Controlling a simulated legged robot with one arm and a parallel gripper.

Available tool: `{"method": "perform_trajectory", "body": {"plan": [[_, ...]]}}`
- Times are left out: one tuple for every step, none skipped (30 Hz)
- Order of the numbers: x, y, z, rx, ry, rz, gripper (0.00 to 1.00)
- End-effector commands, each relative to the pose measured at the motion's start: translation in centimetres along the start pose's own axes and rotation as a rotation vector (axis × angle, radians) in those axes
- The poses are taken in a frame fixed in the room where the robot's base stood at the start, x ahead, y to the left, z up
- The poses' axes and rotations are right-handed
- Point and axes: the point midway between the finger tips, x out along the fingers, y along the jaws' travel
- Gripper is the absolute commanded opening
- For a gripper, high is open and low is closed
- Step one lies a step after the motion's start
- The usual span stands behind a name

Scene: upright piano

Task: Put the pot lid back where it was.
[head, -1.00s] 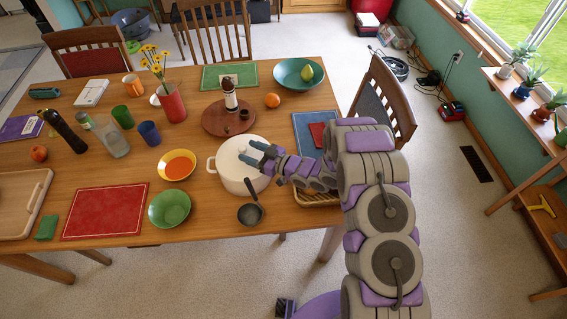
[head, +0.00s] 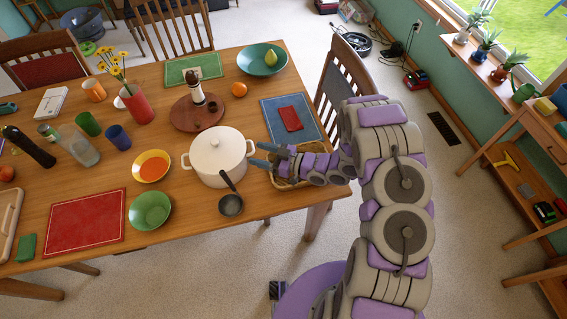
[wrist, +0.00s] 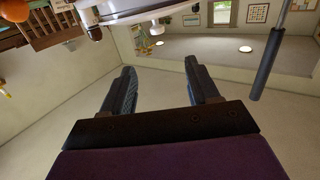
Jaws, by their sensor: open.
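The white pot (head: 203,174) stands on the wooden table. Its white lid (head: 208,146) with a small knob sits on top and looks level, covering the opening. My gripper (head: 262,155) is just right of the pot, apart from the lid, its two fingers pointing toward the pot's right handle. In the wrist view my gripper (wrist: 160,68) has its fingers apart with nothing between them. A white shape at the top edge there is cut off; I cannot tell which part of the pot it is.
A wicker basket (head: 290,181) is under my gripper. A yellow bowl (head: 152,166) and a green bowl (head: 150,211) stand to the left. A wooden board with a mill (head: 197,90) is behind. A chair (head: 345,85) stands at the right.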

Motion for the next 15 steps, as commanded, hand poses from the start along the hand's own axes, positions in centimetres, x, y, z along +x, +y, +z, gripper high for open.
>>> {"method": "perform_trajectory", "body": {"plan": [[-0.1, 0.0, 0.0, 0.0, 0.0, 0.0, 0.6], [-0.1, 0.0, 0.0, 0.0, 0.0, 0.0, 0.6], [-0.1, 0.0, 0.0, 0.0, 0.0, 0.0, 0.6], [-0.1, 0.0, 0.0, 0.0, 0.001, 0.0, 0.6], [-0.1, 0.0, 0.0, -0.001, 0.0, 0.0, 0.6], [-0.1, 0.0, 0.0, -0.001, -0.001, 0.001, 0.6], [-0.1, 0.1, 0.0, -0.004, -0.005, 0.002, 0.6], [-0.1, 0.3, 0.0, -0.008, -0.013, 0.006, 0.6], [-0.2, 0.7, -0.1, -0.016, -0.029, 0.013, 0.6], [-0.3, 1.1, -0.1, -0.026, -0.046, 0.021, 0.6], [-0.4, 1.6, -0.1, -0.038, -0.07, 0.033, 0.6], [-0.7, 2.6, -0.1, -0.057, -0.113, 0.054, 0.6], [-1.0, 3.4, -0.1, -0.071, -0.148, 0.073, 0.6], [-1.4, 4.4, -0.2, -0.088, -0.192, 0.097, 0.6], [-2.0, 5.8, -0.5, -0.113, -0.252, 0.134, 0.6]]}}
